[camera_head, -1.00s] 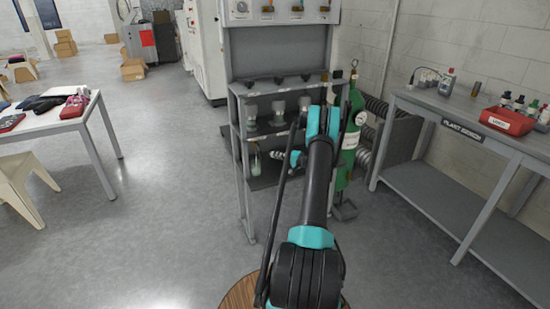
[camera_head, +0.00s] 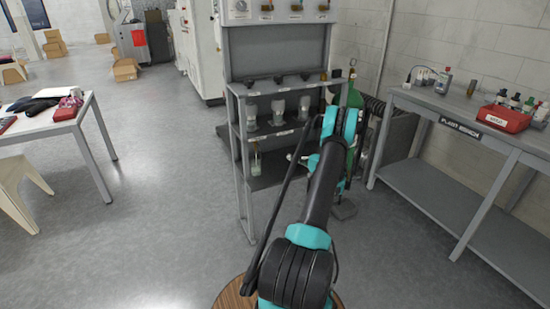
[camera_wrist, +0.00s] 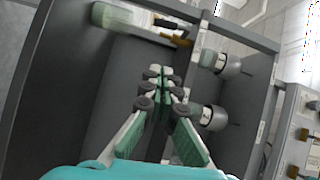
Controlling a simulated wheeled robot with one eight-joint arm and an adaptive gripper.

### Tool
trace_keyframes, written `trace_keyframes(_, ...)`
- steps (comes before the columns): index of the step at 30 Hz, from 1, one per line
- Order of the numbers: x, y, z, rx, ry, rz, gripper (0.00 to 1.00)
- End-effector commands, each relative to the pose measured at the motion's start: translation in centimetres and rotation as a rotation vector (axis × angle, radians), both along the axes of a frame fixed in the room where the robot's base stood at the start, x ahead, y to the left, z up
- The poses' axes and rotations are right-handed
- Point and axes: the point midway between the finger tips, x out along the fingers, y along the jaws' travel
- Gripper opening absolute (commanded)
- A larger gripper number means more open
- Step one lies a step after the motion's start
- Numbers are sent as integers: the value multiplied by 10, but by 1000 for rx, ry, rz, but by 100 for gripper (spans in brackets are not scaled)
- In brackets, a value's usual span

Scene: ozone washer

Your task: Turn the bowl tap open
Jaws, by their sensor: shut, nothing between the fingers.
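A small brass tap with a dark handle (camera_wrist: 174,40) shows in the wrist view, between a clear jar (camera_wrist: 115,16) and the nearest grey-capped bowl (camera_wrist: 220,63). A second bowl (camera_wrist: 214,117) sits lower in that view. In the head view a row of bowls (camera_head: 278,110) stands on the rack's middle shelf, and the jar (camera_head: 255,164) is below the leftmost.
The grey rack (camera_head: 240,160) has a valve panel (camera_head: 275,10) above. A green cylinder (camera_head: 355,100) stands right of it, partly behind my arm. A bench (camera_head: 450,105) with a red tray (camera_head: 503,118) is at the right. A white table (camera_head: 75,125) is at the left; floor between is clear.

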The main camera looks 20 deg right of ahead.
Motion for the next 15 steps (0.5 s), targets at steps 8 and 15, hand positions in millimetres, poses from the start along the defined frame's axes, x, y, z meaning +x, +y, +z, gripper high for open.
trace_keyframes(8,37,29,-3,-2,0,4,0)
trace_keyframes(15,75,56,-6,-2,0,4,0)
